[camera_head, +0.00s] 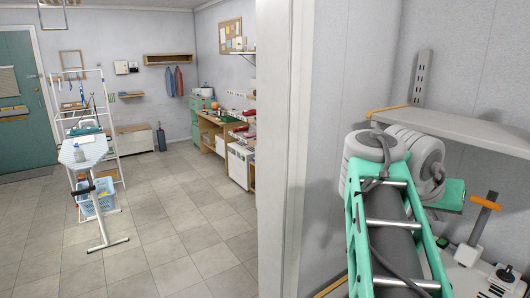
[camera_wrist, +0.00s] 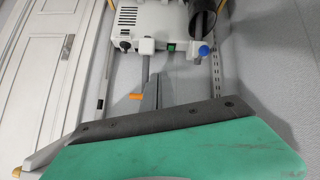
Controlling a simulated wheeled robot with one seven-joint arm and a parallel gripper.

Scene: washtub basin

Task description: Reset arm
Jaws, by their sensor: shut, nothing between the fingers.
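My gripper (camera_wrist: 158,88) shows in the wrist view as grey fingers, shut and empty, beyond the dark edge of my green hand. In the head view my arm rises at the right, folded beside the wall shelf (camera_head: 470,128). The fingers cannot be made out there. Nothing is held.
A white device (camera_wrist: 150,28) with a black pipe and blue knob is on the wall in the wrist view. A white wall edge (camera_head: 285,150) stands left of my arm. Farther off are an ironing board (camera_head: 84,152), a blue basket (camera_head: 97,200) and open tiled floor (camera_head: 170,225).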

